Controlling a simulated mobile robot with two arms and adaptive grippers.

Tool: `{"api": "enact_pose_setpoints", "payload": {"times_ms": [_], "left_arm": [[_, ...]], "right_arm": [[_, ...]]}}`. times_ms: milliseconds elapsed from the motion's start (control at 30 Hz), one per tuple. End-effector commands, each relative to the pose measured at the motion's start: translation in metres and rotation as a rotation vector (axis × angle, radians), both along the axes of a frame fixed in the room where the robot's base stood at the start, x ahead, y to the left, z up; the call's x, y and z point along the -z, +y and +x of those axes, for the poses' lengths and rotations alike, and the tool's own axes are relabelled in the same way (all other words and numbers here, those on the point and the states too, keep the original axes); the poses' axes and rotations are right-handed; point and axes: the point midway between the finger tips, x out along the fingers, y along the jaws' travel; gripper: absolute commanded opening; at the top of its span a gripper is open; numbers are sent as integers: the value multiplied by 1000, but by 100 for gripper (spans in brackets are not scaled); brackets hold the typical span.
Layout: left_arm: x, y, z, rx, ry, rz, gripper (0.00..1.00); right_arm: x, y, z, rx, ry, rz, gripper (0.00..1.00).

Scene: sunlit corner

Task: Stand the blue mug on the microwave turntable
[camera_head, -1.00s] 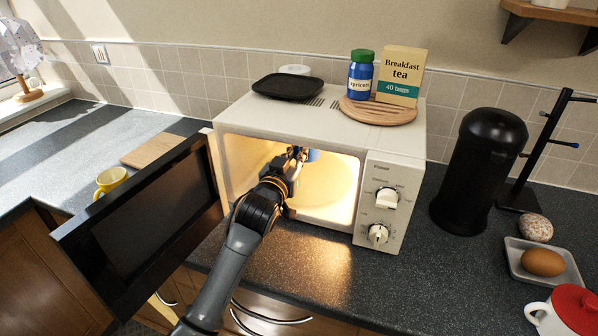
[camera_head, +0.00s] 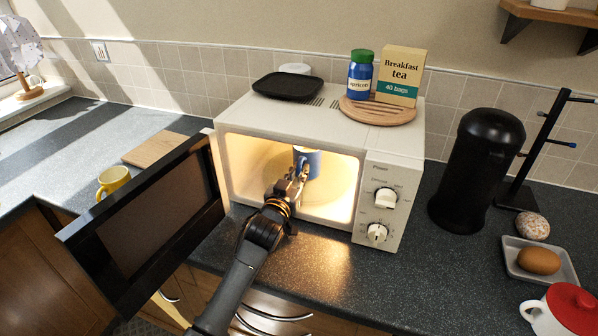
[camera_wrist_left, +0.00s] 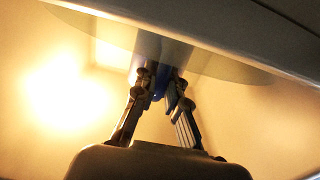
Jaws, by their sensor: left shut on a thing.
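The blue mug (camera_head: 313,165) is inside the lit microwave, roughly upright, its front partly hidden by my gripper. My left gripper (camera_head: 300,174) reaches in through the open front and is shut on the mug. In the left wrist view my fingers (camera_wrist_left: 158,95) close on a dark blue part of the mug (camera_wrist_left: 160,78); most of the mug is hidden there. The pale round turntable (camera_head: 338,190) lies on the cavity floor, and its glassy disc (camera_wrist_left: 215,62) shows in the wrist view. I cannot tell whether the mug touches it. My right gripper is not in view.
The microwave door (camera_head: 150,225) stands open to the left. The right-hand control panel (camera_head: 384,205) and cavity walls border my arm. A yellow mug (camera_head: 113,180) is beyond the door. A black canister (camera_head: 478,170) stands right. The jar (camera_head: 361,75) and tea box (camera_head: 401,76) are on top.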

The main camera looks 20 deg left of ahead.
Motion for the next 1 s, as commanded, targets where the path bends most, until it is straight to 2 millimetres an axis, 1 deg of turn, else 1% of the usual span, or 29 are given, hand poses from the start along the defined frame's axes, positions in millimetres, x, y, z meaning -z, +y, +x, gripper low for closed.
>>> {"api": "enact_pose_setpoints", "payload": {"times_ms": [33,167,200,267,300,667,767,867,1000], "left_arm": [[-3,0,0,1,-6,0,0],[0,0,0,1,-6,-1,0],[2,0,0,0,0,-1,18],[2,0,0,0,1,-1,30],[2,0,0,0,1,-1,34],[0,0,-1,0,0,0,34],[1,0,-10,1,1,0,34],[2,1,-25,1,2,-1,34],[2,1,-53,1,1,0,34]], "right_arm": [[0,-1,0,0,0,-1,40],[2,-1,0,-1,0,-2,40],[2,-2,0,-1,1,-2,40],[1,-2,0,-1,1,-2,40],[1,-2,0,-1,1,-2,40],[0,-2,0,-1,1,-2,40],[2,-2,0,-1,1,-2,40],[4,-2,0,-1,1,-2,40],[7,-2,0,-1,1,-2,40]]}}
